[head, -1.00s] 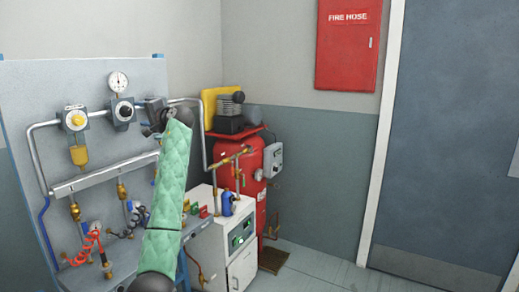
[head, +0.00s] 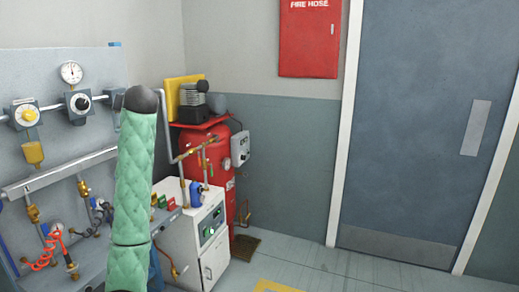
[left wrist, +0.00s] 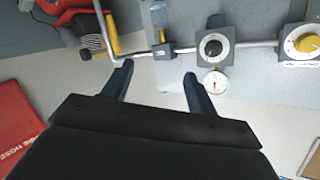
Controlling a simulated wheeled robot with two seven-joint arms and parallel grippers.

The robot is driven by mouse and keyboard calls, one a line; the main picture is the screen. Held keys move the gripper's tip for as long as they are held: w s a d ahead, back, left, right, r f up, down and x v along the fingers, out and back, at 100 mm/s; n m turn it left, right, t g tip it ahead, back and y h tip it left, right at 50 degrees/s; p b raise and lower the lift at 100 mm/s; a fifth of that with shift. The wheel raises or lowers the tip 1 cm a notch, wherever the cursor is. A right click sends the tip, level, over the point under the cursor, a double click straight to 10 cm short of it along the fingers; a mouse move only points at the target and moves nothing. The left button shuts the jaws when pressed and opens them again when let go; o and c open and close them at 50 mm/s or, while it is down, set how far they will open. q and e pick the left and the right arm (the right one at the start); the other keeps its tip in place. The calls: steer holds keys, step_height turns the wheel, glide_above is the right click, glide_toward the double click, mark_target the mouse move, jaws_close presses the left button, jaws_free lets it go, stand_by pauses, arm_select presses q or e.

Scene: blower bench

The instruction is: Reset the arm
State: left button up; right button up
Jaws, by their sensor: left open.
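My left arm (head: 133,190), in a green quilted cover with a dark rounded joint at its top, stands nearly upright in the head view, in front of the pipe panel (head: 40,80). My left gripper shows in the left wrist view (left wrist: 158,86), its two dark fingers spread wide with nothing between them. In the head view the arm hides most or all of it. Beyond the fingers, the wrist view shows the panel upside down, with a pressure gauge (left wrist: 215,82), a black-knob regulator (left wrist: 213,47) and a metal pipe. My right gripper is in neither view.
A red tank (head: 208,155) with a compressor on top stands right of the arm, behind a white cabinet (head: 190,245). A red fire hose box (head: 309,40) hangs on the wall left of a grey door (head: 420,130). The floor before the door is clear.

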arm_select(q)
steer(key=s+d+f+m+g+h, duration=0.1)
steer(key=s+d+f+h, duration=0.2)
steer(key=s+d+f, duration=0.7)
steer(key=s+d+f+m+g+h, duration=0.1)
steer(key=s+d+f+m+h, duration=0.2)
steer(key=f, duration=1.3)
steer(key=s+d+f+g+h, duration=0.1)
steer(key=s+d+f+h, duration=0.2)
steer(key=s+d+f, duration=0.8)
steer(key=s+f+g+h, duration=0.1)
steer(key=s+f+g, duration=0.6)
steer(key=s+f, duration=2.6)
steer(key=s, duration=0.2)
steer(key=shift+s+d+f+m+g, duration=0.3)
steer(key=shift+s+d+f+g, duration=0.05)
steer(key=shift+f+g, duration=0.05)
